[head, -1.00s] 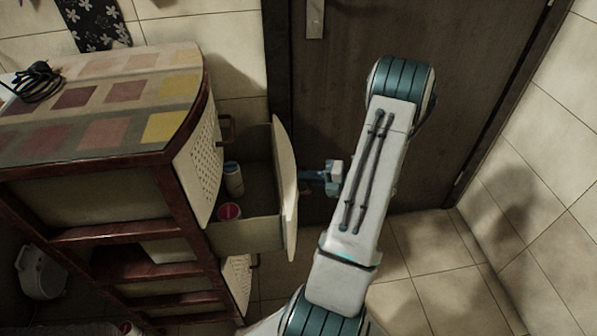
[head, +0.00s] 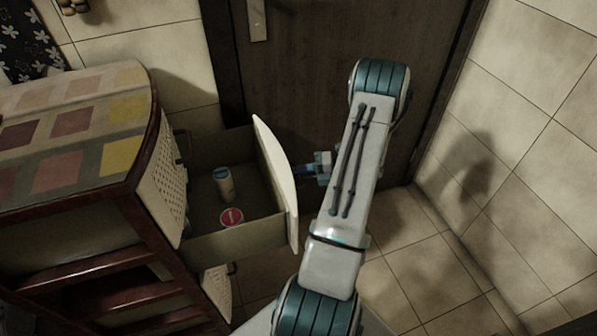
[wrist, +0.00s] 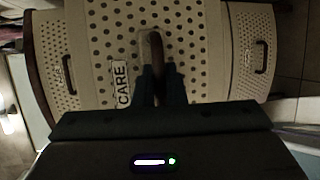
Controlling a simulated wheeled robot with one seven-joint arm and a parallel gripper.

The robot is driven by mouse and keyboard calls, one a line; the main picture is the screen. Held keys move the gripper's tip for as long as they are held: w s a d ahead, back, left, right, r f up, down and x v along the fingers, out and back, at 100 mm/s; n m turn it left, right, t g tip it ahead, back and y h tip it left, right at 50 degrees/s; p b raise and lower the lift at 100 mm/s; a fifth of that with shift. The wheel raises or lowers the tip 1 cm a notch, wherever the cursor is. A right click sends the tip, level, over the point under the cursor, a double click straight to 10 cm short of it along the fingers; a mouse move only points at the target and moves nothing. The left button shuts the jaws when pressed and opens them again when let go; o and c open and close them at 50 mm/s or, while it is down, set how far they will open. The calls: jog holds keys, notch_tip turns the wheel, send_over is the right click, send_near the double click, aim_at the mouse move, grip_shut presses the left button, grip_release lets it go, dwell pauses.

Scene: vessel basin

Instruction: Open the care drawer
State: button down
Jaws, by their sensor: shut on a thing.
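The care drawer (head: 236,239) is pulled far out of the cabinet in the head view. A pale cylindrical container (head: 223,183) and a red round-topped item (head: 231,218) are inside it. In the wrist view, the drawer's perforated front (wrist: 204,60) bears a "CARE" label (wrist: 121,84). My gripper (wrist: 158,100) is shut on the dark drawer handle (wrist: 157,55), just right of the label. In the head view, my gripper (head: 308,171) is at the outer side of the drawer front, and the grip itself is partly hidden.
The cabinet (head: 75,135) with a patterned top stands at left. Other perforated drawer fronts (wrist: 258,52) are closed on either side in the wrist view. A dark door (head: 310,80) is behind my arm. Tiled floor (head: 430,265) is clear at right.

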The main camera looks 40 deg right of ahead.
jog(key=c, duration=1.5)
grip_release()
jog(key=p+v, duration=0.1)
jog(key=v, duration=1.2)
jog(key=shift+s+d, duration=0.25)
jog(key=shift+d, duration=0.05)
